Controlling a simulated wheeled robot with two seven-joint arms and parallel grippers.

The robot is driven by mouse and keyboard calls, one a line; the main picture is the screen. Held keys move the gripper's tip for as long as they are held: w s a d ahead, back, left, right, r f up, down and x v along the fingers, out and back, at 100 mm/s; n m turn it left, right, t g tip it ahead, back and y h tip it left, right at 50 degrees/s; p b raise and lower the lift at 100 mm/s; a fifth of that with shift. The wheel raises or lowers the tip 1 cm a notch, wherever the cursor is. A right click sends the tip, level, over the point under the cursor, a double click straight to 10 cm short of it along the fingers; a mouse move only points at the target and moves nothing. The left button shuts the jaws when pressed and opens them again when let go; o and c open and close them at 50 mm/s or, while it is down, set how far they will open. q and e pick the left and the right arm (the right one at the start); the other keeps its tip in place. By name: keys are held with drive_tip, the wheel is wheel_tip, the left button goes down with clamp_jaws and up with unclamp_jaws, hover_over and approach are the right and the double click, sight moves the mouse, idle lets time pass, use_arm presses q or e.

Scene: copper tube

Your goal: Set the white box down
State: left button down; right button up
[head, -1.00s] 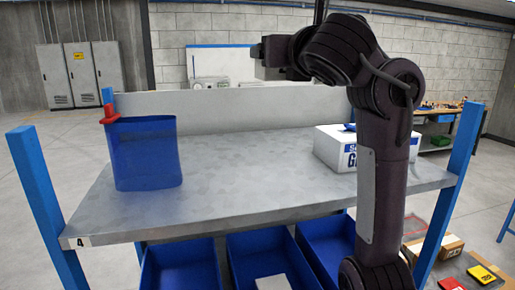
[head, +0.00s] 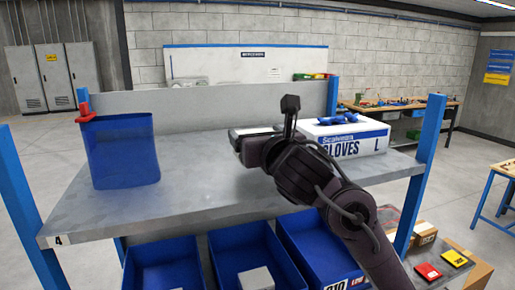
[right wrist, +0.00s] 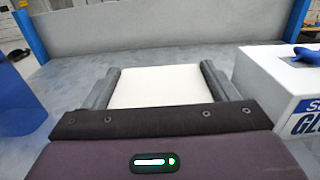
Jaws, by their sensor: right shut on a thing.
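My right gripper (head: 254,135) reaches over the grey shelf top (head: 205,190), left of the glove box. In the right wrist view its two fingers stand on either side of the white box (right wrist: 160,86), shut on it. The box shows a plain white top face, lying level between the fingers. In the head view the gripper and wrist hide most of the box. I cannot tell whether its underside touches the shelf. My left gripper is not in view.
A blue bin (head: 122,155) stands at the shelf's left. A white glove box (head: 345,140) with blue gloves on top stands close on the right. A low back panel (head: 190,110) closes the rear. Shelf space between bin and gripper is clear. Blue bins (head: 240,250) sit below.

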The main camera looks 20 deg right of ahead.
drive_tip(key=shift+f, duration=0.9)
drive_tip(key=shift+w+f, duration=0.25)
drive_tip(key=shift+f, duration=0.2)
drive_tip(key=shift+s, duration=0.1)
